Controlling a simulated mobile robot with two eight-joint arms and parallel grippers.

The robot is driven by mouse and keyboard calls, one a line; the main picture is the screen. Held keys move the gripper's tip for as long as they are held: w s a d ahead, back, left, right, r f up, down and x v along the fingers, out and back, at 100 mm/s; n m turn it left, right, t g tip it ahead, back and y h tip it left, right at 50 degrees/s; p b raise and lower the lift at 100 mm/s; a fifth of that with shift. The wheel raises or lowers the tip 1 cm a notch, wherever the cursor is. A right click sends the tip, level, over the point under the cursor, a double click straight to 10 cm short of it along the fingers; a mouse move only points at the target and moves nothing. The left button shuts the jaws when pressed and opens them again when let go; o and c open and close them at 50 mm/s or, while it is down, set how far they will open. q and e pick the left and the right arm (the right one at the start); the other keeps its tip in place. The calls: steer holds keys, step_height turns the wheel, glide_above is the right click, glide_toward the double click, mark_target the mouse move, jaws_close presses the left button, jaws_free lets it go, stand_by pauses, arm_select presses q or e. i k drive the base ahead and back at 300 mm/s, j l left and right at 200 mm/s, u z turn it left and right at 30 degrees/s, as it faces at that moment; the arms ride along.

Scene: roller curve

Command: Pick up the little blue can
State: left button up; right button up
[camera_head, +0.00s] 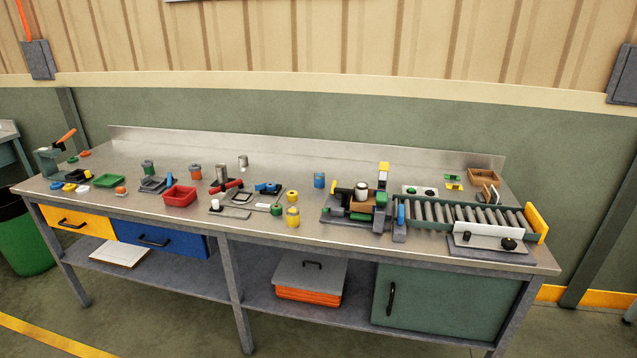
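A little blue can (319,180) stands upright on the steel workbench (250,148), right of the middle of the bench and towards its back. The bench around it is clear on its near and far sides. A yellow can (293,217) stands in front of it and to the left. Neither of my grippers shows in the head view.
Right of the blue can is a grey machine fixture (338,214) and a roller conveyor (460,214). To the left are a red tray (180,196), a green tray (106,180) and several small cans and tools. Drawers and a green cabinet (440,302) are below.

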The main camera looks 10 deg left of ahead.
mark_target(318, 177)
steer(key=i+j+z, duration=0.4)
steer(key=i+j, duration=0.15)
steer(key=j, duration=0.25)
steer(key=i+j+z, duration=0.2)
steer(key=j, duration=0.25)
